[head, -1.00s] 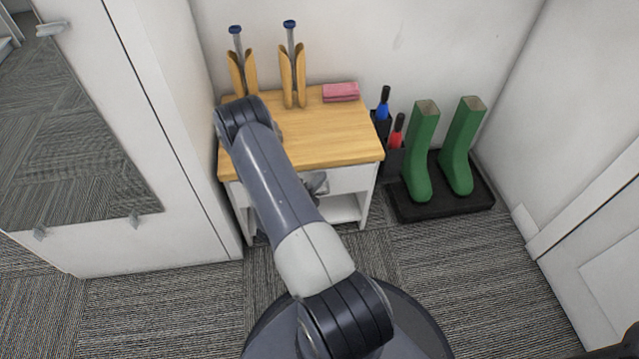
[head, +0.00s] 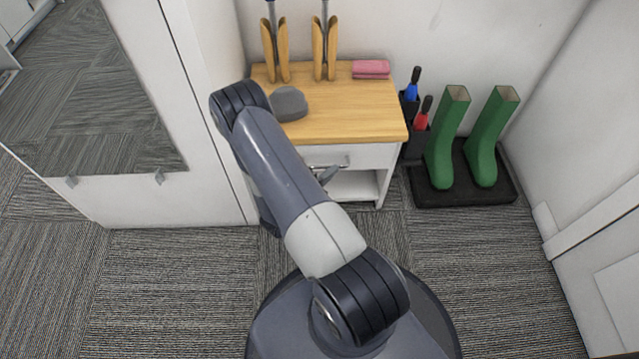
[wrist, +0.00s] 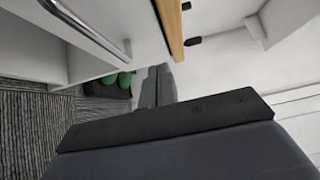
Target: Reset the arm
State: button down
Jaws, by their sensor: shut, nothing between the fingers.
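My gripper (wrist: 157,86) shows in the wrist view with its two grey fingers together and nothing between them. It is beside the front of a white cabinet with a wooden top, close to a metal bar handle (wrist: 88,28) and the wooden top's edge (wrist: 172,28). In the head view my arm reaches over the floor towards the cabinet (head: 365,155), bent at a dark joint near its left side. My gripper is mostly hidden there behind the arm; a small grey part shows by the drawer handle.
A grey rounded object (head: 289,104), a pink folded cloth (head: 370,69) and two wooden shoe trees (head: 325,50) are on the wooden top. Green boots (head: 447,140) stand on a black tray (head: 465,195) at right. A mirrored white door (head: 95,100) is at left. Carpet is clear in front.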

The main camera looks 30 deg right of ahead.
jog(key=shift+p+v, duration=0.35)
jog(key=shift+v, duration=2.5)
jog(key=shift+s+d, duration=0.1)
